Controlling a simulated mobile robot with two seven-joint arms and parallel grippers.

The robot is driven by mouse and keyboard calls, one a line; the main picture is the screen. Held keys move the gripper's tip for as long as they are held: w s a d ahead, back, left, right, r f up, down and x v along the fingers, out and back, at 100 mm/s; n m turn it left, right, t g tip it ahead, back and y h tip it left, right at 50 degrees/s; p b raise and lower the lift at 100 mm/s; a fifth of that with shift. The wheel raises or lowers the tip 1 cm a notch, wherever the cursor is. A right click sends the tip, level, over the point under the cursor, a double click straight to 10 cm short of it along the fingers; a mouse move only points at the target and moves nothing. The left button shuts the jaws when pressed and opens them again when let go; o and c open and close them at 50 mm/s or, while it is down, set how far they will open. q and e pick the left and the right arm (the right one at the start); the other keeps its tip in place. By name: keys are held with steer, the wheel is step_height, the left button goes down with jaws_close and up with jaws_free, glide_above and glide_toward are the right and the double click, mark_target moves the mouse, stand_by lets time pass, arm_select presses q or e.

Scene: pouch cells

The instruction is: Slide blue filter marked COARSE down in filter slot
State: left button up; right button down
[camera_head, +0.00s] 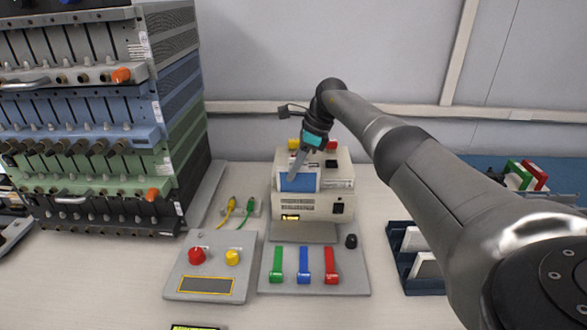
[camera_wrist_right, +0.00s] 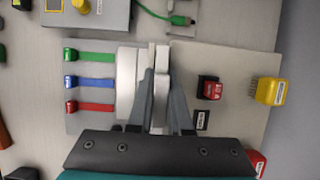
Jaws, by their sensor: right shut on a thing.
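A blue panel (camera_head: 299,183), which looks like the blue filter's face, stands upright at the front of the beige instrument (camera_head: 320,205). No marking on it is readable. My right gripper (camera_head: 297,167) comes down from above, with one finger crossing the blue face. In the right wrist view the gripper (camera_wrist_right: 161,80) is shut on a thin pale upright edge (camera_wrist_right: 162,95), and no blue face shows there. The slot is hidden by the fingers, and I cannot tell how deep the filter sits. My left gripper is not in view.
Red (camera_head: 332,146), yellow (camera_head: 294,144) and black (camera_head: 331,163) parts stand on the instrument's top. Green, blue and red levers (camera_head: 304,265) are in front. A control box (camera_head: 211,270) is left, a dark rack (camera_head: 402,255) right. Tall equipment racks (camera_head: 100,120) fill the left.

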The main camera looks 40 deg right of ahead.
steer(key=shift+f, duration=0.2)
steer(key=c, duration=1.2)
jaws_free()
steer(key=shift+r, duration=0.1)
steer(key=o, duration=0.4)
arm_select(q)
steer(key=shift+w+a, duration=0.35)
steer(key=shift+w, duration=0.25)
arm_select(e)
steer(key=shift+o, duration=0.2)
steer(key=p+v, duration=0.1)
steer(key=v, duration=0.6)
steer(key=shift+d+r+p, duration=0.1)
steer(key=shift+r+p, duration=0.25)
steer(key=shift+p, duration=0.05)
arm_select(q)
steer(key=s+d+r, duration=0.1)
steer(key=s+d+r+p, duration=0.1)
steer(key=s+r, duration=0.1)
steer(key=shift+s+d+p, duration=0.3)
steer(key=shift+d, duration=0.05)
arm_select(e)
steer(key=v, duration=0.7)
steer(key=shift+s+r, duration=0.15)
steer(key=shift+r, duration=0.15)
